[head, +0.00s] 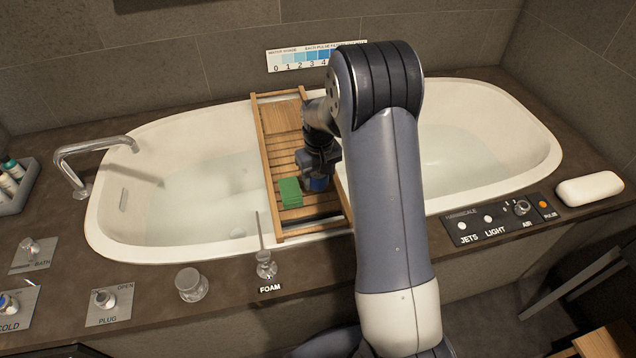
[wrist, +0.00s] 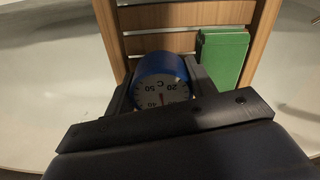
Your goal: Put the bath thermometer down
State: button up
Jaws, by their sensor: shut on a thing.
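The bath thermometer (wrist: 162,82) is a blue round body with a white dial marked in degrees C. It sits between the fingers of my gripper (wrist: 160,88), which is shut on it. In the head view, a blue part of the thermometer (head: 319,184) shows below my gripper (head: 320,172), over the near part of the wooden bath tray (head: 283,150). Whether its underside touches the slats is hidden. A green block (head: 290,192) lies on the tray to the left of the thermometer; it also shows in the wrist view (wrist: 222,56).
The tray bridges the white bathtub (head: 110,225), which holds water. A faucet (head: 95,150) stands at the left. A control panel (head: 495,220) and white soap-like bar (head: 590,189) lie right.

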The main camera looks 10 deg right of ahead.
jog(key=shift+f, duration=1.25)
jog(key=shift+f, duration=0.15)
jog(key=o, duration=0.8)
notch_tip(320, 180, up, 12)
jog(key=shift+r+p, duration=0.2)
jog(key=shift+p, duration=0.7)
jog(key=shift+f, duration=0.1)
